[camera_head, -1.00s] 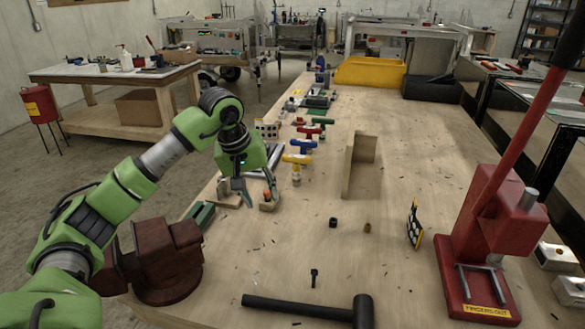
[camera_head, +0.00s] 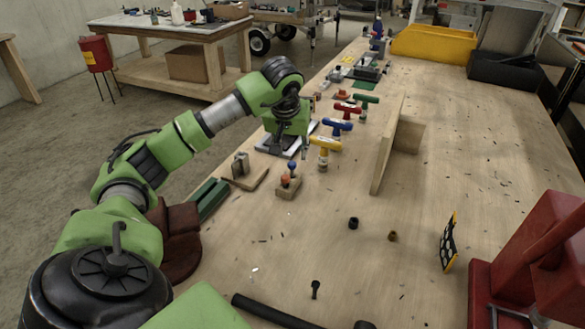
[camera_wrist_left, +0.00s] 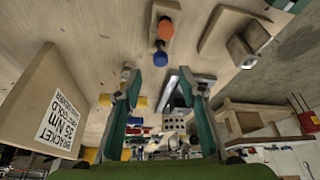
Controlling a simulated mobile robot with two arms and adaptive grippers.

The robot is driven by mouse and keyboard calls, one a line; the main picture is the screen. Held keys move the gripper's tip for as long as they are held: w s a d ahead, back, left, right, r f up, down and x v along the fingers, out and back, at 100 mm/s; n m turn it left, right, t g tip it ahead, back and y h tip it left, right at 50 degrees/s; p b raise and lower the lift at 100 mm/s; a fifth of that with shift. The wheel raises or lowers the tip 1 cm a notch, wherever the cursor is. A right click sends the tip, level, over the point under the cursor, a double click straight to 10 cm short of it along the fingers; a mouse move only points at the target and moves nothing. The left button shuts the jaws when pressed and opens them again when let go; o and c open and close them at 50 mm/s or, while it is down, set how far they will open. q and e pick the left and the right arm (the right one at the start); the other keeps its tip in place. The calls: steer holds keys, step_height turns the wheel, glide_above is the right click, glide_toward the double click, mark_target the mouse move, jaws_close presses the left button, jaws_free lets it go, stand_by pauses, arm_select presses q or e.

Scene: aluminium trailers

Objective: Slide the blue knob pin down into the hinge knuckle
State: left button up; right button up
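The blue knob pin (camera_head: 292,166) stands in a small wooden block (camera_head: 288,188) beside an orange-knobbed pin (camera_head: 285,180). In the left wrist view the blue knob (camera_wrist_left: 160,57) lies just past the gap between my fingertips, apart from both. My left gripper (camera_head: 288,146) is open and empty, close to the blue knob; its two fingers show apart in the left wrist view (camera_wrist_left: 163,82). A metal hinge piece (camera_head: 240,164), apparently the knuckle, stands on a wooden board left of the block; it also shows in the left wrist view (camera_wrist_left: 247,45). My right gripper is out of view.
Yellow (camera_head: 325,148), blue (camera_head: 338,127) and red T-handled tools stand behind and right of the block. A wooden upright (camera_head: 388,150) is further right. The front middle holds small loose parts.

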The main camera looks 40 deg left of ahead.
mark_target(292, 163)
arm_select(q)
steer(key=shift+w+f, duration=0.2)
steer(key=shift+f, duration=0.35)
steer(key=p+x, duration=0.1)
steer(key=x, duration=0.3)
steer(key=shift+s+a+f+p, duration=0.1)
steer(key=shift+s+f+p, duration=0.05)
steer(key=shift+p, duration=0.2)
steer(key=shift+f, duration=0.15)
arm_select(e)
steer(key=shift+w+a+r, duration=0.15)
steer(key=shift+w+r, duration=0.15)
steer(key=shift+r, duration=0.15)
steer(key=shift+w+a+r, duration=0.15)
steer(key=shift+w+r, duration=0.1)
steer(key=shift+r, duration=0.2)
arm_select(q)
steer(key=c, duration=1)
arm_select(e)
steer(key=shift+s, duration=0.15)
